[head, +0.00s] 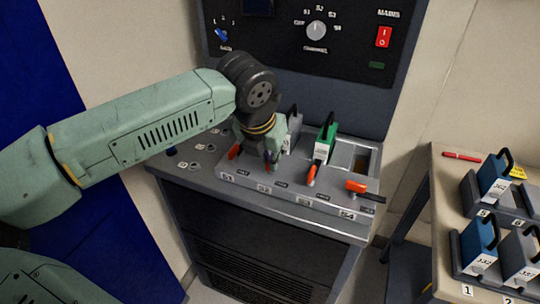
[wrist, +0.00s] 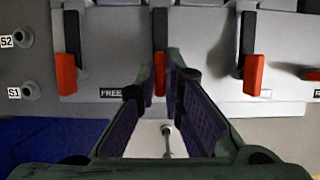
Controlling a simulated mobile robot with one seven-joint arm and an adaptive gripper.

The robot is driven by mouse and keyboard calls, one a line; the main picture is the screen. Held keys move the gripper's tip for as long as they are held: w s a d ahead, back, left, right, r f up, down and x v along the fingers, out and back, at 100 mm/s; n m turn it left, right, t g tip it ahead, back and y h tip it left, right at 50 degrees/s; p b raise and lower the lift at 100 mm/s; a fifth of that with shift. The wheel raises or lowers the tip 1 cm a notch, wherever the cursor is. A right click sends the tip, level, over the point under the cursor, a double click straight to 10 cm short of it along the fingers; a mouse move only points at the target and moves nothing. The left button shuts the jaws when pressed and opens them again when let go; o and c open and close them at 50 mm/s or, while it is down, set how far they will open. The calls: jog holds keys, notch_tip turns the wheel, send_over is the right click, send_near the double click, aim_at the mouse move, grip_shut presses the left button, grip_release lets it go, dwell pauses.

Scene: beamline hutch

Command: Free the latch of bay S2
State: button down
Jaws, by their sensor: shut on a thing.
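The latch of bay S2 (wrist: 159,72) has an orange-red handle on a black lever and points straight down in the wrist view. My gripper (wrist: 161,80) is shut on this handle, with one finger on each side. In the head view my gripper (head: 270,163) reaches down at bay S2 and hides most of its latch. A FREE label (wrist: 112,92) lies left of the held handle. A grey block with a black handle (head: 293,132) stands behind the gripper, apparently in bay S2.
Neighbouring latches stand close: S1 (head: 234,152) on the left and S3 (head: 311,176) on the right, below a green block (head: 325,142). The S4 latch (head: 358,187) is turned sideways. A control panel (head: 345,40) rises behind. A side table (head: 445,190) holds more blocks.

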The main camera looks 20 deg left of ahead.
jog(key=shift+a+f+m+b, duration=0.1)
jog(key=shift+m+b, duration=0.2)
jog(key=shift+b, duration=0.15)
jog(key=m+h+b, duration=0.1)
jog(key=m+b, duration=0.1)
jog(key=m, duration=0.1)
jog(key=shift+f+b, duration=0.1)
jog(key=shift+b, duration=0.2)
jog(key=m+g+h+b, duration=0.1)
jog(key=m, duration=0.2)
jog(key=m+h+b, duration=0.1)
jog(key=m, duration=0.2)
jog(key=shift+w+a+g+b, duration=0.1)
jog(key=shift+w+g+b, duration=0.05)
jog(key=shift+g+b, duration=0.25)
jog(key=m, duration=0.2)
jog(key=m+g+h, duration=0.1)
jog(key=m, duration=0.1)
jog(key=shift+w+r+m+g, duration=0.1)
jog(key=shift+r+m+g, duration=0.1)
jog(key=shift+m+g, duration=0.1)
jog(key=shift+a+m+g+b, duration=0.1)
jog(key=shift+m+g+b, duration=0.35)
jog(key=shift+m, duration=1.25)
jog(key=c, duration=1.7)
grip_release()
